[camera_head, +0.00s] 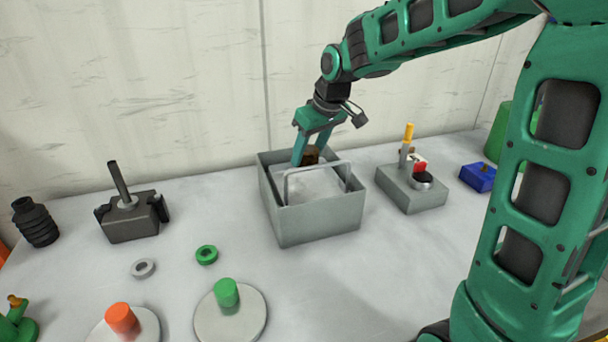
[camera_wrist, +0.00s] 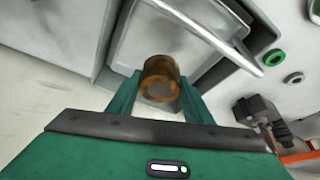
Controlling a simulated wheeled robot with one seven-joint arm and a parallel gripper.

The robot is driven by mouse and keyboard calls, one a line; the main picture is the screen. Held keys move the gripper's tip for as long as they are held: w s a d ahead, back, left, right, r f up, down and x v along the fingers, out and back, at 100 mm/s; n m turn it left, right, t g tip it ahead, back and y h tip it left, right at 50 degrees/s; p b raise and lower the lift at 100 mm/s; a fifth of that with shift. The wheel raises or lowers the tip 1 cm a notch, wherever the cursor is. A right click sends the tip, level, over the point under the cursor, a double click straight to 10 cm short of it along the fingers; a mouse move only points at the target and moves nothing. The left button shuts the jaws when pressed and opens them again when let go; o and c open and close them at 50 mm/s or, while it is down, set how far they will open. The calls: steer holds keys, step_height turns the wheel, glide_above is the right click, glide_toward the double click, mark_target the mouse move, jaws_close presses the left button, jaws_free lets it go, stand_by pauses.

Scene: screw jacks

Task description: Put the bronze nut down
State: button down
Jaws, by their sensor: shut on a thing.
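My gripper (camera_head: 306,158) reaches down into a grey open box (camera_head: 322,223) with a metal handle (camera_head: 318,166) across it. It is shut on the bronze nut (camera_head: 311,155), which is mostly hidden behind the fingers and the handle in the head view. In the wrist view the bronze nut (camera_wrist: 160,78) sits between the two green fingertips of my gripper (camera_wrist: 158,92), its round end facing the camera. Under it is a pale flat surface inside the box. I cannot tell whether the nut touches that surface.
A grey block (camera_head: 415,196) with a yellow-topped post and a blue block (camera_head: 478,177) stand to the right. A dark vise-like block (camera_head: 132,218), a green ring (camera_head: 206,255), a grey ring (camera_head: 143,268) and discs with green (camera_head: 226,293) and orange (camera_head: 122,319) pegs lie left and front.

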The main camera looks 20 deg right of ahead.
mark_target(313, 154)
steer(key=shift+a+f, duration=0.2)
steer(key=shift+f, duration=0.4)
steer(key=shift+a+f, duration=0.15)
steer(key=shift+f, duration=2.25)
steer(key=c, duration=0.9)
jaws_free()
steer(key=shift+r, duration=0.15)
steer(key=v, duration=1)
steer(key=shift+s+d+r, duration=0.1)
steer(key=shift+s+r, duration=0.1)
steer(key=shift+r, duration=0.05)
steer(key=shift+s+d+r, duration=0.1)
steer(key=shift+s+r, duration=0.15)
steer(key=shift+r, duration=0.3)
